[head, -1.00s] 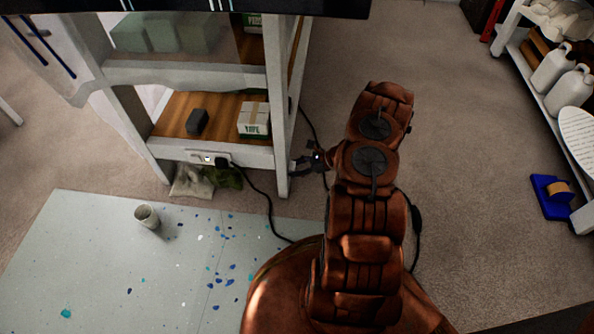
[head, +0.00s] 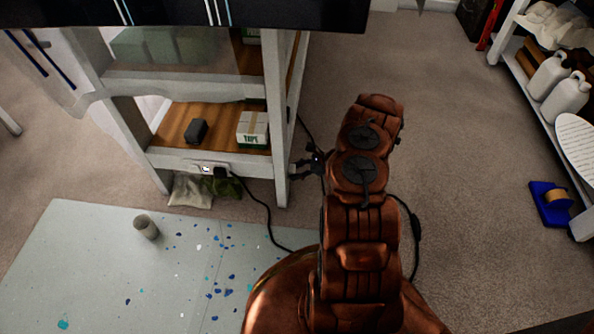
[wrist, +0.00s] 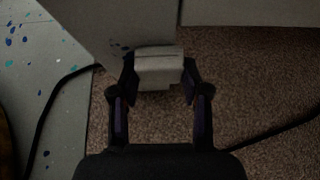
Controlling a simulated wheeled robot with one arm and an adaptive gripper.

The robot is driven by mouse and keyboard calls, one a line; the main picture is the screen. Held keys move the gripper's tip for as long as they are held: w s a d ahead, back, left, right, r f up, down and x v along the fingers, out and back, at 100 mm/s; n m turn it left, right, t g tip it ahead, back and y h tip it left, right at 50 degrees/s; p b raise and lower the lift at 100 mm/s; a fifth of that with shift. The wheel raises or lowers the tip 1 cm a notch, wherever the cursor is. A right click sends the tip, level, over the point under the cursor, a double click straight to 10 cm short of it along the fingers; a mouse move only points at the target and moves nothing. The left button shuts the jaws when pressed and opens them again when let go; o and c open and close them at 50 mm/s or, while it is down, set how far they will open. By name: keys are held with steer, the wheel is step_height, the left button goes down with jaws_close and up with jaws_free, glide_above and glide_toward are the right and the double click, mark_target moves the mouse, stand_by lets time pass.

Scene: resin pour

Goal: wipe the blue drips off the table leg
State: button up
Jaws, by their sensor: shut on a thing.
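The white table leg (head: 279,150) is the near right leg of the workbench; it also shows as a grey face at the top of the wrist view (wrist: 115,25). Small dark blue drips (wrist: 123,47) show on that face, just left of the held pad. My gripper (head: 296,170) is beside the leg, on its right. In the wrist view my gripper (wrist: 160,82) is shut on a pale folded pad (wrist: 158,66), which looks like cloth. The pad is at the leg's lower part; I cannot tell whether it touches. The drips are too small to see in the head view.
A paint-spotted grey floor sheet (head: 100,270) with a cup (head: 146,227) lies left. A black cable (head: 262,205) runs from a power strip (head: 206,168) on the bench. Carpet between is clear.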

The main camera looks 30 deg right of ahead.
steer(key=s+a, duration=0.4)
steer(key=shift+s, duration=0.25)
stand_by(0.5)
steer(key=w+d+b, duration=0.1)
steer(key=w+d, duration=0.3)
steer(key=shift+w, duration=0.4)
stand_by(0.5)
steer(key=shift+s, duration=0.15)
steer(key=s+a, duration=0.4)
steer(key=shift+s+a, duration=0.2)
steer(key=shift+a, duration=0.05)
stand_by(0.7)
steer(key=shift+r, duration=0.1)
